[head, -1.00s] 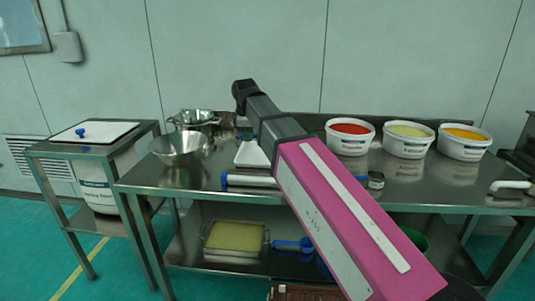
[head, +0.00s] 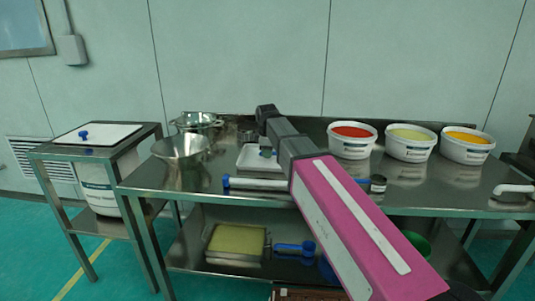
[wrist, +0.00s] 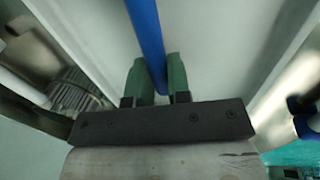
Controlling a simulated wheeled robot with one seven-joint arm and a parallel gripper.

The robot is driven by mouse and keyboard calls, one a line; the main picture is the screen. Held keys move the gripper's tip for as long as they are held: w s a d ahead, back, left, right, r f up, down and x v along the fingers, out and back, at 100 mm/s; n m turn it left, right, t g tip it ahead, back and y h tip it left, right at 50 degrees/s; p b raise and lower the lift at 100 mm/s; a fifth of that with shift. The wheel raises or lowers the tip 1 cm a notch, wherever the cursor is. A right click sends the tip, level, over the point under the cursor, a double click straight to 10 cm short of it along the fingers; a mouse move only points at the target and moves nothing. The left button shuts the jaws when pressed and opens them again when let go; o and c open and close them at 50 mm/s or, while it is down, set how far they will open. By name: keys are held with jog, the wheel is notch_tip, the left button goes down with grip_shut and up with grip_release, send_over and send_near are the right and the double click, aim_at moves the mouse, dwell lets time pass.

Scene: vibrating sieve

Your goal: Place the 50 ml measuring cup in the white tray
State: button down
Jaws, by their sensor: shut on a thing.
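My gripper (wrist: 157,82) is shut on a blue handle (wrist: 145,30), which passes between its green fingertips in the wrist view. The handle looks like that of the measuring cup; the cup's bowl and any marking are out of sight. The white tray (wrist: 215,25) lies below the gripper and the handle, filling much of the wrist view. In the head view the tray (head: 246,160) stands on the steel table, partly hidden by my arm, with my gripper (head: 266,152) low over it. I cannot tell whether the cup touches the tray.
Metal bowls (head: 182,152) stand left of the tray. A white bar with a blue end (head: 255,184) lies in front of it. White tubs of red (head: 352,146), pale and yellow material stand to the right. The lower shelf holds a yellow-bottomed pan (head: 237,256) and a blue scoop (head: 294,248).

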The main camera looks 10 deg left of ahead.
jog(key=shift+f, duration=0.25)
jog(key=c, duration=1.1)
grip_release()
jog(key=shift+f, duration=0.1)
jog(key=r, duration=0.4)
jog(key=s+r, duration=0.1)
jog(key=r, duration=0.3)
jog(key=s+r, duration=0.1)
jog(key=r, duration=0.3)
jog(key=shift+s, duration=0.2)
